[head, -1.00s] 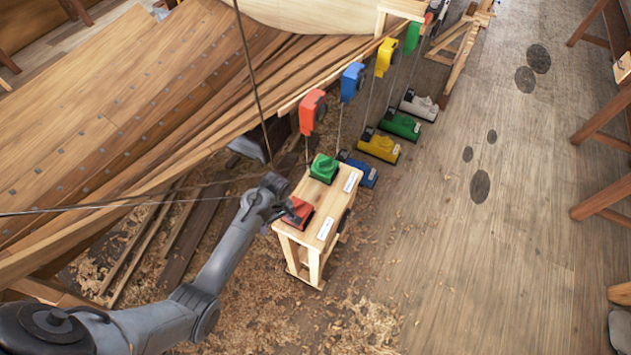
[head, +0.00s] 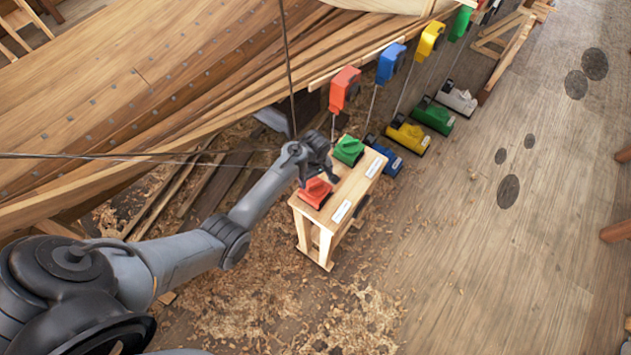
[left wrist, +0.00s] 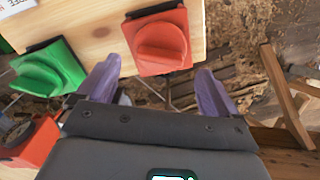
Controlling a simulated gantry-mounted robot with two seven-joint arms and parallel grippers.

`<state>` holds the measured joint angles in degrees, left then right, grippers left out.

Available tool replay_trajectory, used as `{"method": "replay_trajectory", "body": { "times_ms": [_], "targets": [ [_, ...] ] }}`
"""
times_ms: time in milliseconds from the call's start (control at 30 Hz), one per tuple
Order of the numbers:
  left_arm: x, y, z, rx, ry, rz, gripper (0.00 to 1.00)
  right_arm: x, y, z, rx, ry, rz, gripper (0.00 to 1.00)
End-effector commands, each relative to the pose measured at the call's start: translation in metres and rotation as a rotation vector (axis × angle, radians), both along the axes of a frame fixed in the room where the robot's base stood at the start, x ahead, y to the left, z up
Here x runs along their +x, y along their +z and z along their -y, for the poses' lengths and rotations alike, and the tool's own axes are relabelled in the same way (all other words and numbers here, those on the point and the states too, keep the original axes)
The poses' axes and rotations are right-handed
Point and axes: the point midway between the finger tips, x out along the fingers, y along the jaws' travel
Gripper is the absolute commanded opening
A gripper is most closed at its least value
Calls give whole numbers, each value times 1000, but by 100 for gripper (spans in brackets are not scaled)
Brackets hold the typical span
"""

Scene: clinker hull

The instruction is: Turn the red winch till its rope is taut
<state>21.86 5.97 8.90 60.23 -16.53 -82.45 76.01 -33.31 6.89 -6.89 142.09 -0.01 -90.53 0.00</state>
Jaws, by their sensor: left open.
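The red winch (head: 315,193), a red block with a raised rounded knob, sits at the near end of a wooden stand. In the left wrist view the red winch (left wrist: 160,42) shows just beyond the fingertips, roughly between them. My left gripper (head: 320,174) is open over the stand, close to the winch. Its two purple fingers (left wrist: 158,80) hold nothing in the left wrist view. A red hanging block (head: 344,89) is on the hull's edge with a thin line below it (head: 333,125). I cannot tell whether that line is taut. My right gripper is not in view.
A green winch (head: 348,150) sits behind the red one on the stand (head: 341,211). Blue (head: 385,155), yellow (head: 408,135), green (head: 433,116) and white (head: 457,98) units lie on the floor beyond. The hull (head: 120,100) rises left.

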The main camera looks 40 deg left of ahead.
Motion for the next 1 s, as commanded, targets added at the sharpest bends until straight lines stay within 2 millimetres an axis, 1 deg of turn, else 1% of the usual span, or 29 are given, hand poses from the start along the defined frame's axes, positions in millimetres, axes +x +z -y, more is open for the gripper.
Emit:
{"method": "replay_trajectory", "body": {
  "times_ms": [33,100,267,400,667,1000],
  "targets": [
    [0,-8,0,1,0,-2,94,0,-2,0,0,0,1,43],
    [0,-17,0,0,-1,-1,94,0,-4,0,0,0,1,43],
    [0,-29,0,0,-1,-1,94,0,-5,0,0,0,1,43],
    [0,-33,0,1,0,1,94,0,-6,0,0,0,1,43],
    [0,-34,0,1,0,1,94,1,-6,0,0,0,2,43],
    [0,-34,0,0,-1,0,42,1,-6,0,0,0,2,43]
  ]
}}
